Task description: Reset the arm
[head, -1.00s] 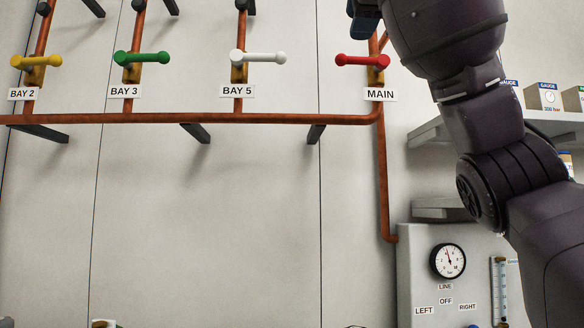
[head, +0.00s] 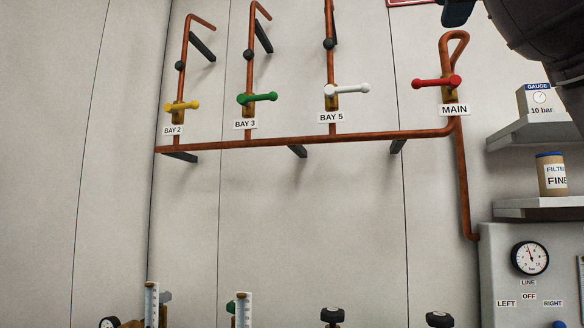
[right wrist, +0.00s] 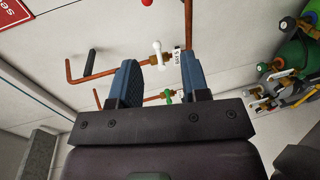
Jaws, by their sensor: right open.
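My right gripper (head: 458,12) shows only in part at the top right edge of the head view, with my dark right arm (head: 535,35) beside it. In the right wrist view, its two blue fingers (right wrist: 160,82) stand wide apart with nothing held between them. Beyond the fingers, the copper pipes with the white handle (right wrist: 156,50) and green handle (right wrist: 169,97) show, apart from the gripper as far as I can tell. My left gripper is in neither view.
On the wall, yellow (head: 182,105), green (head: 258,98), white (head: 346,89) and red (head: 436,82) handles lie roughly level. Shelves (head: 540,206) and a gauge panel (head: 500,285) stand at the right. Gas cylinders (right wrist: 296,65) show in the right wrist view. The wall at left is bare.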

